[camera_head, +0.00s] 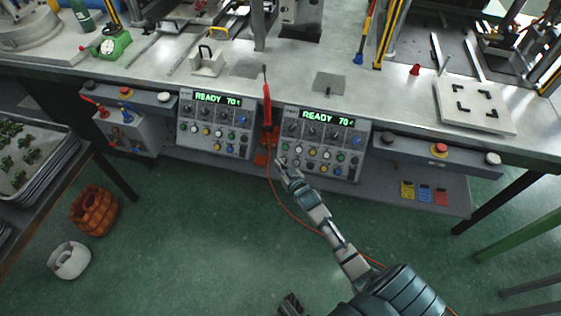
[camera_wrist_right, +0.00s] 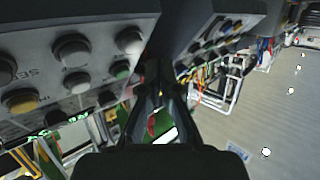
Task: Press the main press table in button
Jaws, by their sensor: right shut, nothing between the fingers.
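Two control panels sit under the bench's front edge, a left panel (camera_head: 216,124) and a right panel (camera_head: 322,143), both with green READY displays and rows of coloured buttons. Button labels are too small to read, so I cannot tell which is table in. My right gripper (camera_head: 281,163) is shut and empty at the right panel's lower left corner. In the right wrist view its fingers (camera_wrist_right: 152,92) point between two button panels, with large grey and yellow buttons (camera_wrist_right: 72,50) close at left. Contact with a button cannot be told. A dark tip, seemingly my left gripper (camera_head: 291,304), shows at the bottom edge.
A red tool (camera_head: 267,105) hangs in an orange holder between the panels, with an orange cable running to the floor. Button bars with red stops flank the panels (camera_head: 439,149). A white plate (camera_head: 473,104) lies on the bench. The green floor in front is mostly clear.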

